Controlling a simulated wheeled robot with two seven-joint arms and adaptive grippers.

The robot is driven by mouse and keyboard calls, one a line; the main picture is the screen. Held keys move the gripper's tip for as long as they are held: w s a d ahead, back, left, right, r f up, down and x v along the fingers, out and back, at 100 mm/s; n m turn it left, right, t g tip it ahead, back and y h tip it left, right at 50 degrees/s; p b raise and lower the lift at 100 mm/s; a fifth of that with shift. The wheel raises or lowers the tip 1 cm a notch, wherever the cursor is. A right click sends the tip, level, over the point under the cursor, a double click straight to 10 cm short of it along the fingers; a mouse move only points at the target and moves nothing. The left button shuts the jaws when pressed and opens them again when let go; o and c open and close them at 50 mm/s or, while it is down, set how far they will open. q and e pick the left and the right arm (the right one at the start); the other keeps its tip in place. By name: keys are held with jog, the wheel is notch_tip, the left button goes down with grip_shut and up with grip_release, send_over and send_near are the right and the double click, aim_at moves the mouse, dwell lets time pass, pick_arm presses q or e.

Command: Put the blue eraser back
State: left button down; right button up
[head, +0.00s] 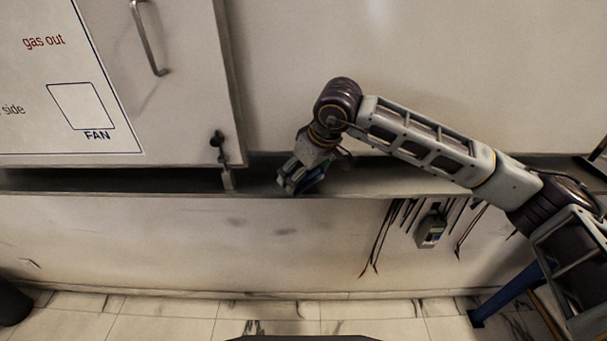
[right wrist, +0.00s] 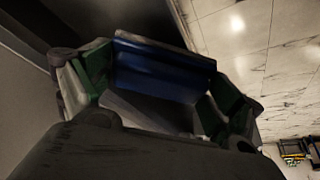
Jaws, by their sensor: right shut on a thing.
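The blue eraser (right wrist: 165,70) is between the fingers of my right gripper (right wrist: 155,85) in the right wrist view. My right gripper is shut on it, with a green-sided finger at each end. In the head view the right gripper (head: 298,178) is at the shelf ledge (head: 375,180) in the middle. The blue eraser (head: 313,179) shows there only as a small dark blue patch beside the fingers. I cannot tell whether it touches the ledge. My left gripper is not in view.
Cables and a small grey meter (head: 431,230) hang below the ledge on the right. A blue leg (head: 508,294) stands at lower right. The ledge right of the gripper looks clear.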

jog(key=shift+w+f, duration=0.15)
jog(key=shift+f, duration=0.5)
jog(key=o, duration=0.6)
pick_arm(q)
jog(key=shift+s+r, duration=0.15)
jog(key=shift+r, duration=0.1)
pick_arm(e)
jog(key=shift+o, duration=0.4)
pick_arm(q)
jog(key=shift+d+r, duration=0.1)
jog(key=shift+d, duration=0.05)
